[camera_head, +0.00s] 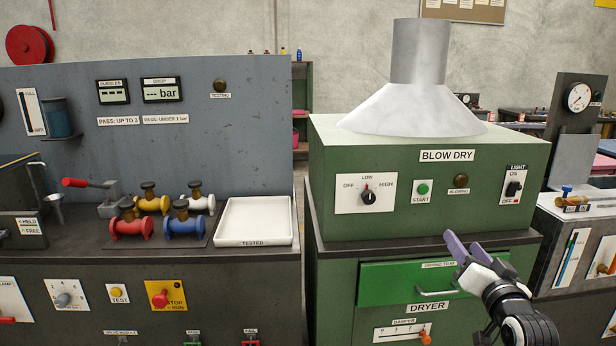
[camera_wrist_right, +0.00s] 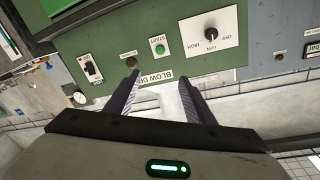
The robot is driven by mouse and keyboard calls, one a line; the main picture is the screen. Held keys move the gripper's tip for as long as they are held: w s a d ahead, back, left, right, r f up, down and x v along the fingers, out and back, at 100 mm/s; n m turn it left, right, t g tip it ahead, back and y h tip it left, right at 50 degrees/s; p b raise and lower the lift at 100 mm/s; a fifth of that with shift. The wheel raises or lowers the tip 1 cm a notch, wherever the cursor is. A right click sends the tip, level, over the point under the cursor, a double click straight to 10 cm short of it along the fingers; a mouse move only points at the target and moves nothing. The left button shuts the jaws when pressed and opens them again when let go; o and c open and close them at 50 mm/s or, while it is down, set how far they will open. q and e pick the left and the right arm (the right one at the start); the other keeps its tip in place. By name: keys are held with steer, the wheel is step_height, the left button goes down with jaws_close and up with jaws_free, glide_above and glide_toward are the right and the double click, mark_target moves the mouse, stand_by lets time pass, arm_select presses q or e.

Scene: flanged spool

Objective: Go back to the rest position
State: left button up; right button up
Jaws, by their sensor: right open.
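My right gripper (camera_head: 468,249) is in front of the green dryer cabinet, near the top right of its drawer, and seems to touch nothing. Its two fingers stand apart with nothing between them, as the right wrist view also shows (camera_wrist_right: 160,85). The dryer (camera_head: 330,215) carries a heat knob (camera_head: 368,197), a green START button (camera_head: 422,189) and a light switch (camera_head: 513,189). Its green drawer (camera_head: 385,285) looks shut. My left gripper is in neither view.
To the left, a grey test bench holds several coloured flanged spools (camera_head: 132,224) and an empty white TESTED tray (camera_head: 253,222). A metal hood (camera_head: 415,105) sits on the dryer. A gauge bench (camera_head: 585,225) stands at the right.

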steer(key=s+d+r+n+h, duration=0.1)
steer(key=d+r, duration=0.2)
steer(key=d, duration=0.4)
steer(key=s+d+r+n+h, duration=0.2)
steer(key=d+r, duration=0.1)
steer(key=d, duration=0.5)
steer(key=s+a+f+n+g+y, duration=0.1)
steer(key=s+a+f+n+g, duration=0.2)
steer(key=f, duration=0.6)
steer(key=s+a+f+y, duration=0.1)
steer(key=s+a+f, duration=0.3)
steer(key=f, duration=0.5)
steer(key=s+a+f+n+g+y, duration=0.1)
steer(key=s+a+f+n+g, duration=0.15)
steer(key=s+f, duration=0.4)
steer(key=s+a+f+n+g+y, duration=0.1)
steer(key=s+a+f+g, duration=0.15)
steer(key=s+f, duration=0.45)
steer(key=s+a+f+n+g+y, duration=0.15)
steer(key=s+a+f, duration=0.3)
steer(key=s, duration=0.45)
steer(key=s+a+f+n+g, duration=0.1)
steer(key=s+a+f, duration=0.2)
steer(key=s+f, duration=0.45)
steer(key=a+m+t, duration=0.1)
steer(key=a+m, duration=0.3)
steer(key=a, duration=0.8)
steer(key=shift+a+r+y, duration=0.25)
steer(key=shift+r+y, duration=0.2)
steer(key=shift+c, duration=0.3)
